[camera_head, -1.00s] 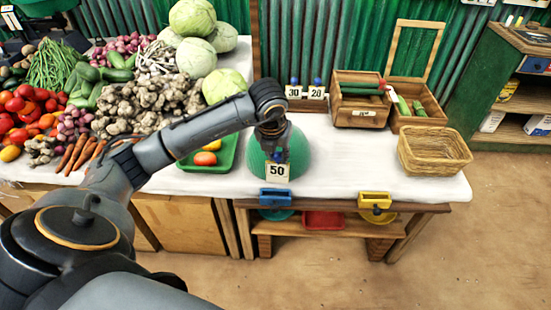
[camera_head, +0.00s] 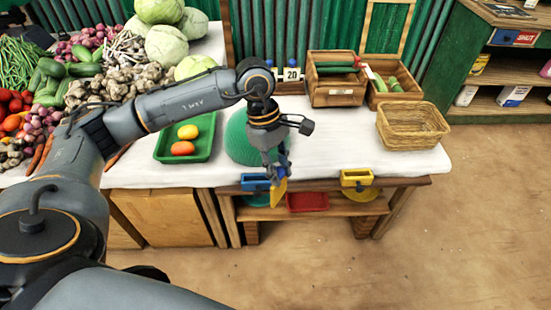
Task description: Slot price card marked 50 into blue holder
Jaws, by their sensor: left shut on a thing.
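My left gripper (camera_head: 279,172) is over the front edge of the white-covered table, shut on the price card by its blue knob. The price card (camera_head: 279,192) shows as a narrow yellowish plate hanging below the fingers; its number is not readable from here. The blue holder (camera_head: 254,183) is fixed at the table's front edge, just left of the card. The card overlaps the holder's right end in the picture; I cannot tell whether they touch. My right gripper is not in view.
A yellow holder (camera_head: 357,178) is on the front edge to the right. A green dome (camera_head: 240,140) stands behind my gripper. A card marked 20 (camera_head: 291,74) stands at the back. A green tray (camera_head: 187,140) is left, a wicker basket (camera_head: 412,127) right. The white tabletop between is clear.

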